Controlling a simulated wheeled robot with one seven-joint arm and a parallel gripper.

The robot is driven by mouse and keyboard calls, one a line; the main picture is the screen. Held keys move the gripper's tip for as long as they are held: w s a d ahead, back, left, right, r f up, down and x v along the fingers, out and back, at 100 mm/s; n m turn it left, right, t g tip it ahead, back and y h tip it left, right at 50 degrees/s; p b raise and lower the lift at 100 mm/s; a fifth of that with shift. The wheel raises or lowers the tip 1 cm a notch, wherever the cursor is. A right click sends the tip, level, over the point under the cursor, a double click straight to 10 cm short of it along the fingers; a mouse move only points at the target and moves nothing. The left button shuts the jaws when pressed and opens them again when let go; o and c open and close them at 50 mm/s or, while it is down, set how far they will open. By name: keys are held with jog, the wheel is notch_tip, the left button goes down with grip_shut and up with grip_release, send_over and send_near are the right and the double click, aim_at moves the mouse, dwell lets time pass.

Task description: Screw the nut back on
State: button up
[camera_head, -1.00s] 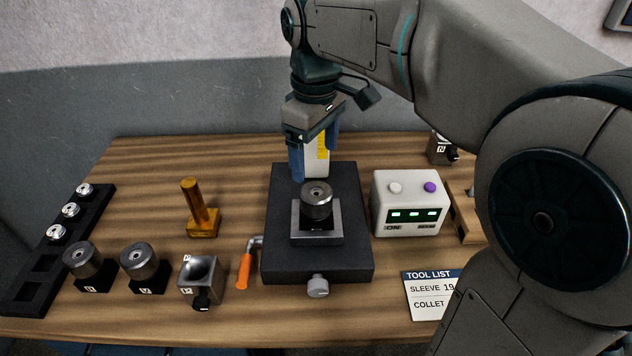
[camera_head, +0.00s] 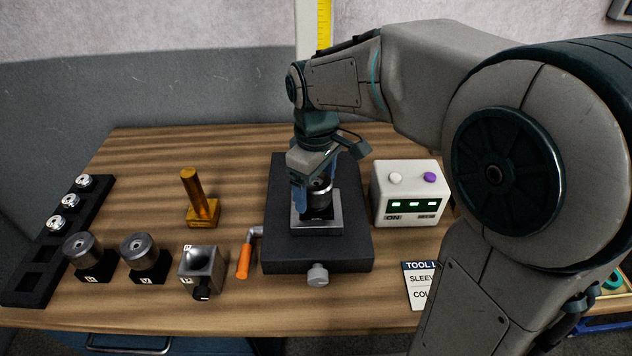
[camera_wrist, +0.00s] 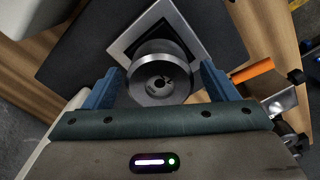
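The nut (camera_head: 320,187) is a dark grey metal cylinder with a hole in its top. It sits on the square metal holder (camera_head: 328,222) on the black base plate (camera_head: 345,262). The nut also shows in the wrist view (camera_wrist: 158,78), close in front of my gripper. My gripper (camera_wrist: 160,85) is open, with one blue finger on each side of the nut and a visible gap at both sides. In the head view my gripper (camera_head: 313,198) hides part of the nut and holder. Whether the nut's thread is engaged cannot be seen.
A white control box (camera_head: 408,200) with green lights stands right of the plate. Two more cylinders (camera_head: 140,250) and a black rack (camera_head: 28,285) are further left.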

jog(key=c, duration=1)
jog(key=shift+o, duration=0.3)
jog(key=m, duration=0.5)
jog(key=shift+m+p, duration=0.3)
jog(key=shift+p, duration=0.1)
jog(key=m, duration=0.3)
jog(key=shift+m, duration=0.3)
jog(key=shift+m+p, duration=0.3)
jog(key=shift+m, duration=0.4)
jog(key=m, duration=0.5)
jog(key=shift+m, duration=0.3)
jog(key=shift+r+m+p, duration=0.1)
jog(key=shift+m+p, duration=0.3)
jog(key=shift+m, duration=2.2)
